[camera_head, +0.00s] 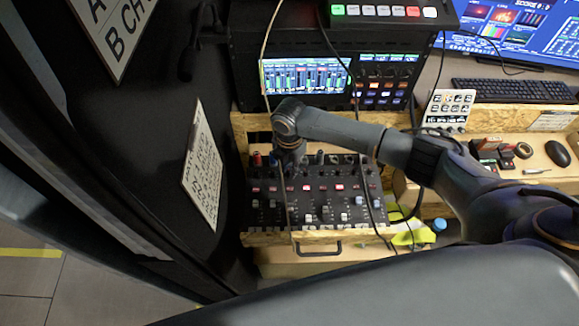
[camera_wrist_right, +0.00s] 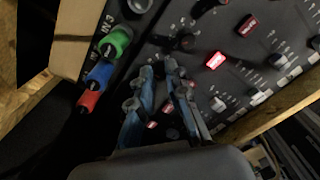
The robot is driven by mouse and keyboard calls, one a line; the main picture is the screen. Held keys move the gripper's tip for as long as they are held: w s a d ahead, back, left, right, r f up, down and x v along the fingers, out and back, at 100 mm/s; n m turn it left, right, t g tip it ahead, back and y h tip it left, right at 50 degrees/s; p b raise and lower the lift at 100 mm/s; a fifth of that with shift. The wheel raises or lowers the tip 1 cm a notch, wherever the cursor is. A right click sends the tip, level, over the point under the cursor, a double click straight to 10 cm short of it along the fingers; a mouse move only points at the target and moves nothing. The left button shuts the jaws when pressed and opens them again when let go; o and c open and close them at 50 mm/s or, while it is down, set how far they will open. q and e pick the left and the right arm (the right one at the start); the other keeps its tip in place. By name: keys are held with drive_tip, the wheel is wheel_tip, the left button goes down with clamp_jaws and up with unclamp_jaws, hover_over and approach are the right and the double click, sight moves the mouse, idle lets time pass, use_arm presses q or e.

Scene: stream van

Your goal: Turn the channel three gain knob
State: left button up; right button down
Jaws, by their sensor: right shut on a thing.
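The audio mixer (camera_head: 315,215) lies in the wooden desk, with a row of knobs along its back, lit buttons and faders. My right gripper (camera_head: 291,160) reaches down onto the left part of the knob row. In the right wrist view my right gripper (camera_wrist_right: 160,70) has its two blue-grey fingers close together at the panel, shut on a gain knob. The fingers hide the held knob, and I cannot read its channel label. Another dark knob (camera_wrist_right: 185,42) stands just beyond the fingertips. My left gripper is in neither view.
Green, blue and red cable plugs (camera_wrist_right: 97,74) stand at the panel's edge beside the gripper. A cable (camera_head: 272,100) hangs down across the mixer. A video switcher with a lit screen (camera_head: 305,76) stands behind. A keyboard (camera_head: 512,91) and mouse (camera_head: 557,153) lie to the right.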

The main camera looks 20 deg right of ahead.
drive_tip(key=shift+n, duration=0.3)
drive_tip(key=c, duration=1.3)
unclamp_jaws()
drive_tip(key=shift+r, duration=0.1)
wheel_tip(320, 180, up, 12)
drive_tip(key=shift+f, duration=0.1)
